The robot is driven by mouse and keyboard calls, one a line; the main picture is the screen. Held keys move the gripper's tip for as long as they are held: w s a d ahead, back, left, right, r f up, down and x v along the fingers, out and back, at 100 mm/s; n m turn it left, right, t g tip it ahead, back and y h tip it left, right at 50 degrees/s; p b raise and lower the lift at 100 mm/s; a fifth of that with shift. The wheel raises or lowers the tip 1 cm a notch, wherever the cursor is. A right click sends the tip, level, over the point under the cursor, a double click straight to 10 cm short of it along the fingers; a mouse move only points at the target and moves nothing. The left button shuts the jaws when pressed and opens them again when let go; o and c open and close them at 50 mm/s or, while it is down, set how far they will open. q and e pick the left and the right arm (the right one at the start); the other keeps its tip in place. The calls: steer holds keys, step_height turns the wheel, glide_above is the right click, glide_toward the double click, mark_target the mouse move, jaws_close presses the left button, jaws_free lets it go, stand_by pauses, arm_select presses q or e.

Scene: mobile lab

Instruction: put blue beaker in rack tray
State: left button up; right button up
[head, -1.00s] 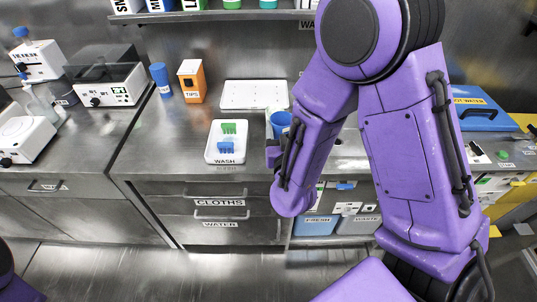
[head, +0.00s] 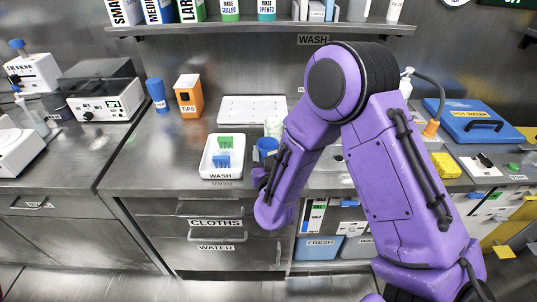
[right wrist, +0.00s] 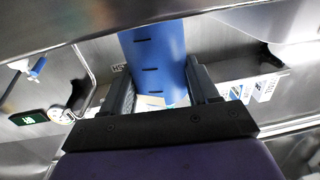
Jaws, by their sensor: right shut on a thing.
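In the right wrist view the blue beaker (right wrist: 155,60) fills the space between the two dark fingers. My right gripper (right wrist: 160,88) is shut on it; in the head view the right gripper (head: 261,172) is mostly hidden behind my forearm. Left of the beaker is a white tray (head: 222,178) labelled WASH, with a green and a blue rack in it. A second, flat white tray (head: 232,117) lies empty behind it. My left gripper is not in view.
An orange TIPS box (head: 188,96) and a blue cylinder (head: 157,95) stand at the back left. Counter left of the WASH tray is clear. A shelf (head: 270,27) with bottles runs above.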

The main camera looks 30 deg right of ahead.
steer(key=shift+f, duration=0.1)
steer(key=o, duration=1.1)
steer(key=shift+o, duration=0.2)
